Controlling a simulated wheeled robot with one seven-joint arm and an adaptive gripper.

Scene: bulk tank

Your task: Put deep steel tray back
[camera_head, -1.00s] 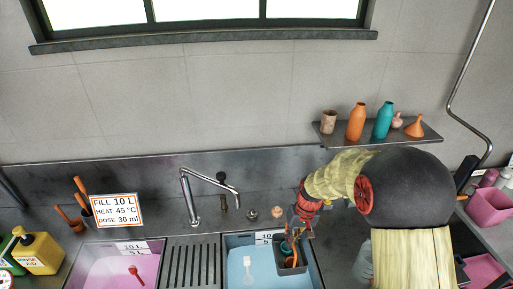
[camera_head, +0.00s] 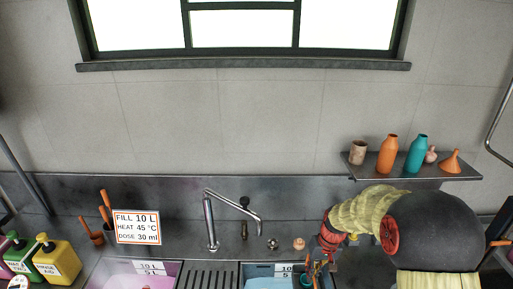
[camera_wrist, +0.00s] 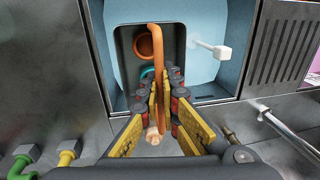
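A dark, deep rectangular tray (camera_wrist: 123,45) shows in the wrist view, over or in the blue-lined sink; I take it for the deep steel tray. An orange-brown round cup-like piece (camera_wrist: 148,47) and a teal ring (camera_wrist: 149,73) show inside it. A curved orange handle (camera_wrist: 158,62) rises from it towards the camera. My gripper (camera_wrist: 160,88) is at the tray's near side, its yellow-padded fingers around or beside the handle. Whether they grip the handle, the tray's wall or nothing cannot be told. In the head view my gripper (camera_head: 317,268) is at the sink's right end, the tray mostly out of frame.
The blue sink (camera_head: 255,270) holds a white utensil (camera_wrist: 222,51). A ribbed drainer (camera_head: 205,275) separates it from a pink sink (camera_head: 125,268). A tap (camera_head: 212,225) stands behind. A wall shelf (camera_head: 440,172) with bottles hangs above my arm. Bottles (camera_head: 58,262) stand far left.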

